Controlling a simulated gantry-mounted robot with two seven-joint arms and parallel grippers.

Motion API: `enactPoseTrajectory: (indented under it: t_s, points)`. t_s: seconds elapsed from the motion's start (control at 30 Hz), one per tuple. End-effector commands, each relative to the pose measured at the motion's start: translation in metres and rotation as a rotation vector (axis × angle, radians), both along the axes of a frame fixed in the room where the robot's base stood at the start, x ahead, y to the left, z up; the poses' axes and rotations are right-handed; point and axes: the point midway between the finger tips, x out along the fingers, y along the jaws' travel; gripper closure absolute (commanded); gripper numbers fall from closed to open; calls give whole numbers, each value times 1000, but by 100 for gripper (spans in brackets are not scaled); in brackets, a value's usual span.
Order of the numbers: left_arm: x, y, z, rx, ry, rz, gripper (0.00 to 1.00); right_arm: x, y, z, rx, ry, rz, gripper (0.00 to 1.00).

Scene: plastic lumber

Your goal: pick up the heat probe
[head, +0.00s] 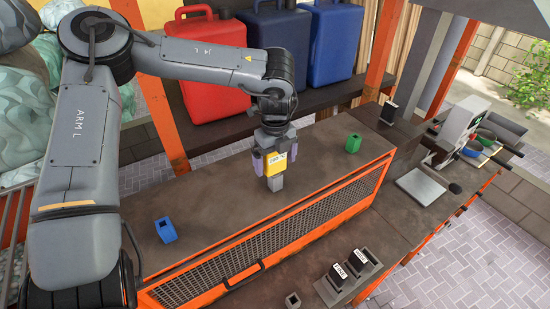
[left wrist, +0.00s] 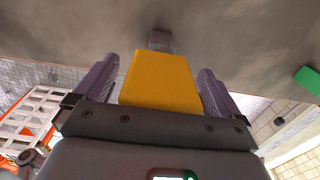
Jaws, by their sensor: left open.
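The heat probe (head: 274,173) appears to be the yellow block with a pale label on the dark bench top; the label is too small to read. A grey block (head: 275,184) shows under it, and I cannot tell if it is part of the probe. My left gripper (head: 275,163) points down from above, open, with one purple finger on each side of the yellow block. In the left wrist view the yellow block (left wrist: 160,82) sits between the spread fingers (left wrist: 158,88), with gaps beside its far end. My right gripper is not in view.
Black labelled pieces (head: 337,276) stand in grey holders in front. Red and blue canisters (head: 212,70) line the back shelf. A grey plate (head: 420,187) lies right.

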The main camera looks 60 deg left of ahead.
Motion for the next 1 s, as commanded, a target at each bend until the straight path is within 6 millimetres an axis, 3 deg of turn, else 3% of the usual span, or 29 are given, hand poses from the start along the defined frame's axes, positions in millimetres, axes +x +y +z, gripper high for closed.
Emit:
enactPoseTrajectory:
  t_s: [0.37,0.73,1.0]
  points:
    - [0,0,-10,0,0,1,2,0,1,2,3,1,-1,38]
    - [0,0,-10,0,0,1,57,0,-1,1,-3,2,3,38]
    - [0,0,-9,0,0,1,60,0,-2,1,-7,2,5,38]
